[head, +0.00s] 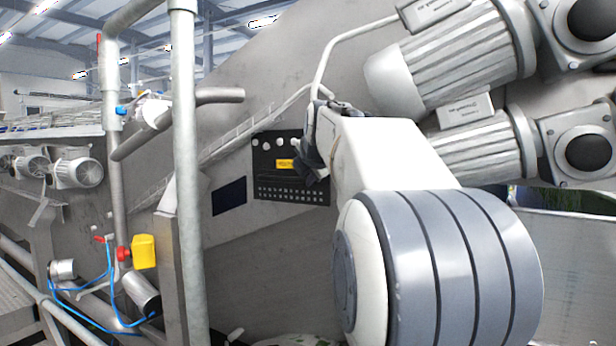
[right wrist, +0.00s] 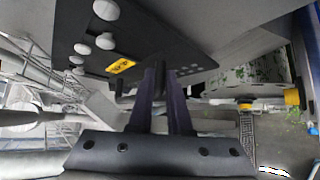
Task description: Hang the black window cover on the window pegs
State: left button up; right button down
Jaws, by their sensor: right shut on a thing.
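The black window cover (head: 262,178) is against the sloped grey machine wall in the head view, with a yellow label and rows of small holes along its lower part. White round pegs (head: 266,146) show along its upper part. In the right wrist view the cover (right wrist: 150,40) fills the top, with several white pegs (right wrist: 105,40) at its left. I cannot tell whether the pegs pass through the cover. My right gripper (head: 312,160) is shut on the cover's right side; its fingers (right wrist: 166,72) reach up to the cover. My left gripper is not in view.
A dark rectangular window (head: 229,196) is left of the cover. Large grey motors (head: 455,60) overhang the upper right.

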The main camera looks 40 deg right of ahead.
jog(key=shift+d+f+b, duration=0.1)
jog(key=shift+f+b, duration=0.65)
jog(key=shift+b, duration=0.05)
jog(key=c, duration=0.8)
grip_release()
jog(key=b+v, duration=0.2)
jog(key=v, duration=0.5)
jog(key=w+a+f+m+g+y+b, duration=0.15)
jog(key=a+f+m+g+y, duration=0.45)
jog(key=a+f, duration=1.95)
jog(key=s+a+f+m+g+y+b, duration=0.1)
jog(key=s+a+f+m+y+b, duration=0.15)
jog(key=s+a+f, duration=0.9)
jog(key=s+f+g, duration=0.1)
jog(key=s+f, duration=0.2)
jog(key=s, duration=0.1)
jog(key=s+f+m+g, duration=0.1)
jog(key=s+f, duration=0.2)
jog(key=s, duration=0.2)
jog(key=s+f+m+g+h, duration=0.1)
jog(key=s+f, duration=0.3)
jog(key=shift+s+a+f+g, duration=0.1)
jog(key=shift+s+a+g, duration=0.05)
jog(key=shift+a+g, duration=0.2)
